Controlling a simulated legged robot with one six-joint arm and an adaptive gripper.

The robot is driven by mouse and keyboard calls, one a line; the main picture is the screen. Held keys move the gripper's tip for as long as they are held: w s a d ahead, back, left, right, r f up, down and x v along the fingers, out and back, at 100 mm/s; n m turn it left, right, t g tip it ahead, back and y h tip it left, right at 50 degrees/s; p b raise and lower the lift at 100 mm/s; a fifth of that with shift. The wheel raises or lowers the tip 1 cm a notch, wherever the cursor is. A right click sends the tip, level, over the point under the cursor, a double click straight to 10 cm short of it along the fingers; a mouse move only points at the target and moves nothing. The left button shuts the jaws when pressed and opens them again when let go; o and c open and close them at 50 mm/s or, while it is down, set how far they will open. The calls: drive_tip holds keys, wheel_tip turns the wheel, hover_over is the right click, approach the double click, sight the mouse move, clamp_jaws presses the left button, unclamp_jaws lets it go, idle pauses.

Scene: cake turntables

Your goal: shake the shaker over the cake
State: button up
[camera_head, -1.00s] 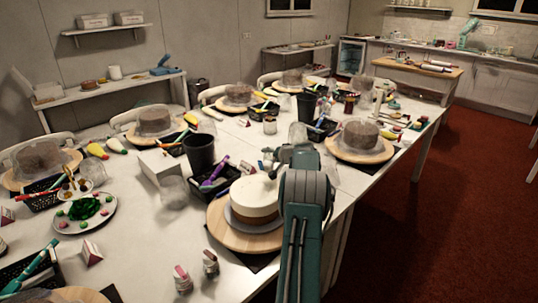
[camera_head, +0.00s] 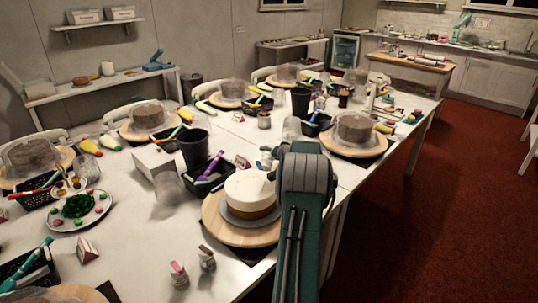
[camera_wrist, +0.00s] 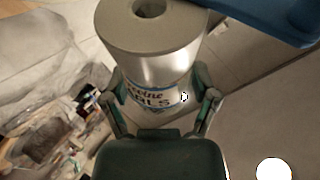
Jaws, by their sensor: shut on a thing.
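The cake (camera_head: 251,187), white on top with a brown lower band, stands on a grey plate on a round wooden turntable (camera_head: 225,233) in the head view. My arm hides part of its right side. In the wrist view my gripper (camera_wrist: 160,97) is shut on the shaker (camera_wrist: 150,55), a pale metallic cylinder with a blue-and-white label and a hole in its end. The fingers press on its two sides. In the head view my arm hides the shaker, so its height over the cake and its tilt cannot be told.
A black cup (camera_head: 194,149) and a black basket of coloured tubes (camera_head: 207,175) stand just left of the cake. Two small bottles (camera_head: 206,258) stand in front. Several covered cakes fill the long white table. Red floor lies open to the right.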

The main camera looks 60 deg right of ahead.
drive_tip(key=shift+w+d+r, duration=0.15)
drive_tip(key=shift+d, duration=0.2)
drive_tip(key=shift+a, duration=0.45)
drive_tip(key=shift+s+r+n+h, duration=0.15)
drive_tip(key=shift+s+n+h, duration=0.05)
drive_tip(key=shift+n+h, duration=0.1)
drive_tip(key=shift+w+d+r, duration=0.15)
drive_tip(key=shift+d+r, duration=0.05)
drive_tip(key=shift+d, duration=0.15)
drive_tip(key=shift+a+f, duration=0.2)
drive_tip(key=shift+a, duration=0.2)
drive_tip(key=shift+s+a+r+t, duration=0.1)
drive_tip(key=shift+s+r+t, duration=0.15)
drive_tip(key=shift+t, duration=0.35)
